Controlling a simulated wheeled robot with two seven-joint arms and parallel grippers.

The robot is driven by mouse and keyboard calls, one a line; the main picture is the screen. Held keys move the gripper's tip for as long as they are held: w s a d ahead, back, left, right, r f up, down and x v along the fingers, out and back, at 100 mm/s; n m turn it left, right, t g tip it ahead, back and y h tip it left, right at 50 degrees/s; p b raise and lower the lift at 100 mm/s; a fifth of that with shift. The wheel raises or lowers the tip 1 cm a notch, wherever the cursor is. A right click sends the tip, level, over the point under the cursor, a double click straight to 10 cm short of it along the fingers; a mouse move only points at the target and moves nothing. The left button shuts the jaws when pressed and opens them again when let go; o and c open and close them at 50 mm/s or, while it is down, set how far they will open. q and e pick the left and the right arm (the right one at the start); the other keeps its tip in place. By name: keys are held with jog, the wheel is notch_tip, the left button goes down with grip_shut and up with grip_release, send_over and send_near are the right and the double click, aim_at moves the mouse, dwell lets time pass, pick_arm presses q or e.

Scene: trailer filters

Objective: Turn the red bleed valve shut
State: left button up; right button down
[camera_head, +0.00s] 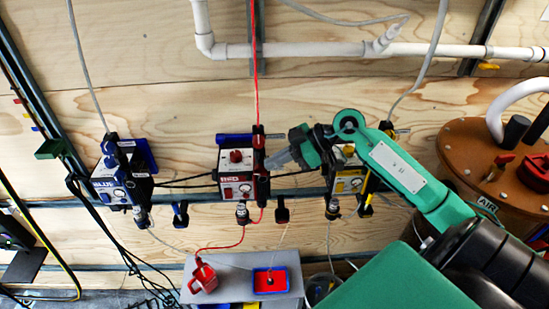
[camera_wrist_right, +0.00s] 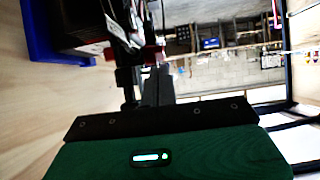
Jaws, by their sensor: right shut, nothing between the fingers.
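The red-labelled unit (camera_head: 230,172) is on the wooden wall near the middle of the head view, with a red knob (camera_head: 236,156) on its face. A black fitting with red parts (camera_head: 259,150) stands along its right side. I cannot tell for sure which red part is the bleed valve. My right gripper (camera_head: 272,161) is shut and empty, its fingertips close to the right side of this fitting. In the right wrist view the shut fingers (camera_wrist_right: 157,80) point toward a dark fitting with a red part (camera_wrist_right: 151,52). Contact cannot be told. My left gripper is out of view.
A blue-labelled unit (camera_head: 122,185) is on the left and a yellow unit (camera_head: 349,181) sits partly behind my right arm. Below is a grey shelf (camera_head: 225,268) with a red mug (camera_head: 203,278) and a blue-rimmed tray (camera_head: 256,289). A brown tank (camera_head: 465,150) stands at right.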

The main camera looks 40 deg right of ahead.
aim_at(264, 171)
jog(key=shift+a+f, duration=0.15)
jog(key=shift+f, duration=0.45)
jog(key=shift+d+f+t+y+b, duration=0.2)
jog(key=shift+f+t+y+b, duration=0.25)
jog(key=shift+t+y, duration=0.3)
jog(key=shift+s+d+f+t+y+b, duration=0.15)
jog(key=shift+f+t+y+b, duration=0.45)
jog(key=shift+y, duration=0.45)
jog(key=shift+d+f+t+y, duration=0.1)
jog(key=shift+t+y, duration=0.35)
jog(key=shift+y, duration=0.25)
jog(key=shift+f+p, duration=0.75)
jog(key=shift+p, duration=0.5)
